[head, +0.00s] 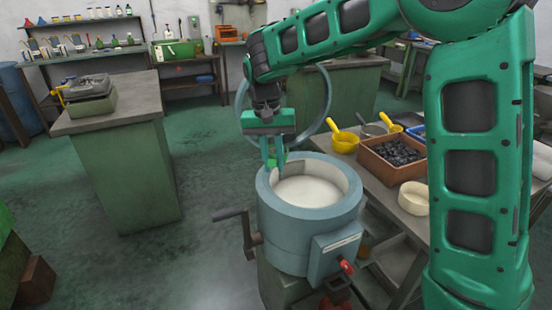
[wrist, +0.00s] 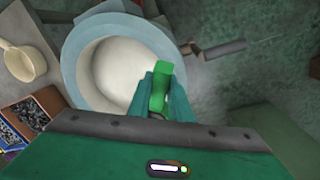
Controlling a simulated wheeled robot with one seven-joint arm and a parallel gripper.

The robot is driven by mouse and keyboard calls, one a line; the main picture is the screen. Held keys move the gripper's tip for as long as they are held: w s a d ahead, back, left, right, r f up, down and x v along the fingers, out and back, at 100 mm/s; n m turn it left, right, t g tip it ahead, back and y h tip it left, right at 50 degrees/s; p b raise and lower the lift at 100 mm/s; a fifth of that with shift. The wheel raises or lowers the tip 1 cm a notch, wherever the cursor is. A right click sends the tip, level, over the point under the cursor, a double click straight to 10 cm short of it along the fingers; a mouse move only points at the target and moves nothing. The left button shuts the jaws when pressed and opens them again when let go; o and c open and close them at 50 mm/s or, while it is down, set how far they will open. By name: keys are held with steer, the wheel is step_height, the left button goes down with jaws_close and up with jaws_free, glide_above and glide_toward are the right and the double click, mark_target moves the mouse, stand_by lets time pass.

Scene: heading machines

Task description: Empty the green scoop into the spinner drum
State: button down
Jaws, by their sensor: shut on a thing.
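The spinner drum (head: 308,243) is a pale blue round tub with an open top and a cream-white inside. It also shows at the top of the wrist view (wrist: 73,65). My gripper (head: 273,160) points down over the drum's back left rim. In the wrist view my gripper (wrist: 161,98) is shut on the bright green scoop (wrist: 160,72), of which only a short piece shows between the fingers. The scoop's bowl and whatever it holds are hidden. I cannot tell whether the scoop touches the drum.
A crank (head: 232,213) juts from the drum's left side. To the right, a bench holds yellow scoops (head: 345,142), a wooden box (head: 395,172) of dark pieces and a cream bowl (head: 414,198). A green cabinet (head: 130,170) stands left, with open floor between.

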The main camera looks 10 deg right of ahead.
steer(key=s+d+f+t+y, duration=0.1)
steer(key=d+f+t+y, duration=0.4)
steer(key=y, duration=1)
steer(key=shift+s+d+f+t, duration=0.25)
steer(key=shift+d+t, duration=0.1)
steer(key=shift+t, duration=0.25)
stand_by(0.4)
stand_by(0.4)
stand_by(0.4)
